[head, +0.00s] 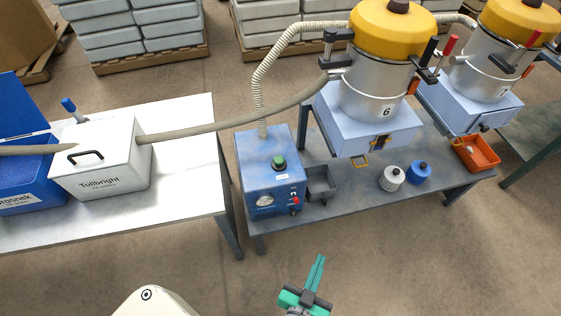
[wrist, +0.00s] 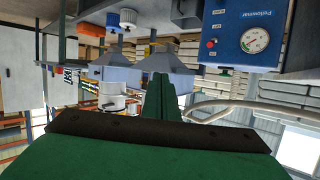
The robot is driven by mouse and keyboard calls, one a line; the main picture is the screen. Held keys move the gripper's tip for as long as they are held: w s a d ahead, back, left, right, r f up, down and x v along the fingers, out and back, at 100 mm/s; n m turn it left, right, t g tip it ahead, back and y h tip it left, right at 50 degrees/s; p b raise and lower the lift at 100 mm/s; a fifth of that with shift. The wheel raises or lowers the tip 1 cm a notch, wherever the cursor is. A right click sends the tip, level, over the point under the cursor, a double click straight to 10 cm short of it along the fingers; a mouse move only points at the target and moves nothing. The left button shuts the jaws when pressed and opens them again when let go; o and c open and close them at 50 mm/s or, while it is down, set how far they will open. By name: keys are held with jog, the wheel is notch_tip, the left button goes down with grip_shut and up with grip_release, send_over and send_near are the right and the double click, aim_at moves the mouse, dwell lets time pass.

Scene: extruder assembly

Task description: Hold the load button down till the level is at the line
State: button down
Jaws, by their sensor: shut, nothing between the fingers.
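The blue loader unit (head: 258,178) stands on the low bench, with a large green button (head: 279,162) on its top, a round gauge (head: 265,201) and a red knob (head: 296,200) on its front. My gripper (head: 318,262) is shut and empty, in front of the bench and well apart from the unit. The wrist view appears upside down, with my shut fingers (wrist: 160,84) in the middle and the unit's gauge (wrist: 254,40) at upper right. Hopper 6 (head: 372,100) stands behind the unit; no level line is readable.
A white Tollbright box (head: 100,160) on the left table has a grey hose running to hopper 6. A dark bin (head: 320,184), a white jar (head: 392,178), a blue jar (head: 418,171) and an orange tray (head: 476,154) are on the bench. Floor in front is clear.

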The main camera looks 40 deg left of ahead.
jog(key=w+a+r+n+g+y, duration=0.2)
jog(key=w+a+r+n+y, duration=0.1)
jog(key=w+a, duration=0.5)
jog(key=w+a+r+n+g+y, duration=0.2)
jog(key=w+a+n+y, duration=0.3)
jog(key=a, duration=0.9)
jog(key=w+r, duration=0.1)
jog(key=w, duration=0.2)
jog(key=shift+w+a+r+y, duration=0.15)
jog(key=shift+w+r+y, duration=0.05)
jog(key=shift+y, duration=0.2)
send_over(279, 161)
jog(key=d, duration=0.1)
notch_tip(279, 161, down, 2)
jog(key=f, duration=0.1)
jog(key=shift+s+d+f, duration=0.1)
jog(key=shift+s+f, duration=0.2)
jog(key=shift+f, duration=0.25)
jog(key=shift+s+d+f, duration=0.1)
jog(key=shift+s+f, duration=0.15)
jog(key=shift+f, duration=0.9)
jog(key=shift+f, duration=0.1)
